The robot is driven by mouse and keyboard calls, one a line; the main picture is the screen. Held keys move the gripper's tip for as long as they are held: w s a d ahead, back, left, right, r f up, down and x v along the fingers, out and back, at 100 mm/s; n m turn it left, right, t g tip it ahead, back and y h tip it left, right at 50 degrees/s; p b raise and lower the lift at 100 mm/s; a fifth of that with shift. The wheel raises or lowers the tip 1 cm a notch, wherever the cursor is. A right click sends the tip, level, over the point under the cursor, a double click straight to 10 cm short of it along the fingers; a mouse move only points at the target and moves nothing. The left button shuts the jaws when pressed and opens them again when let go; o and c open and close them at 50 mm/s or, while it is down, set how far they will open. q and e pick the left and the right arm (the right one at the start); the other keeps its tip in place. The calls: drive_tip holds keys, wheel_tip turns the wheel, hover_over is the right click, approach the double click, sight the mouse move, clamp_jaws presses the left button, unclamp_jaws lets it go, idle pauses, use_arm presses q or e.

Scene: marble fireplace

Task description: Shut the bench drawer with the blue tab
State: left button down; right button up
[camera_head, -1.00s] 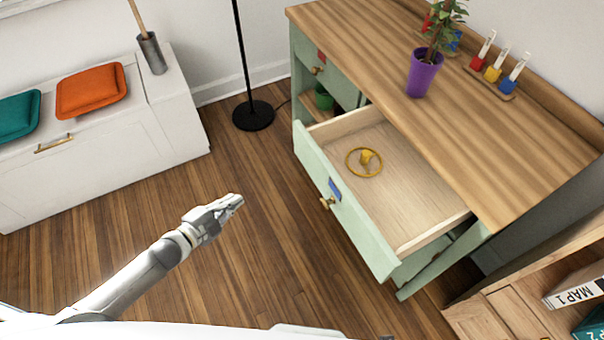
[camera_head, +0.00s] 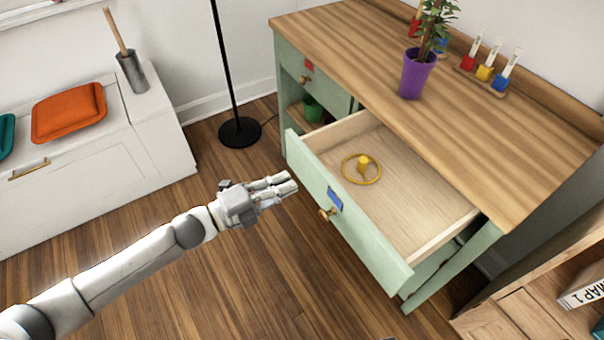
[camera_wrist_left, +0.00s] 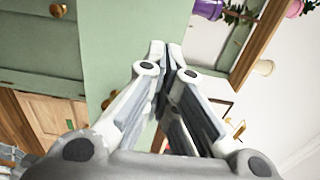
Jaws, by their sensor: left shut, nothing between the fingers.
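The bench drawer (camera_head: 352,229) with the blue tab (camera_head: 335,199) stands pulled far out of the green bench. Its front is pale green with a round brass knob (camera_head: 326,214). A yellow ring-shaped thing with a raised middle (camera_head: 362,169) lies inside it. My left gripper (camera_head: 289,183) is shut and empty, just left of the drawer front and apart from the knob in the head view. In the left wrist view the shut fingers (camera_wrist_left: 162,50) point toward a green surface. My right gripper is in neither view.
The wooden benchtop (camera_head: 440,110) carries a purple plant pot (camera_head: 416,74) and a rack of coloured tubes. Another drawer with a red tab (camera_head: 309,65) is shut. A black lamp base (camera_head: 239,132) stands behind my gripper.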

sight(312, 171)
use_arm(q)
drive_tip(key=x, duration=0.5)
drive_tip(key=shift+d, duration=0.1)
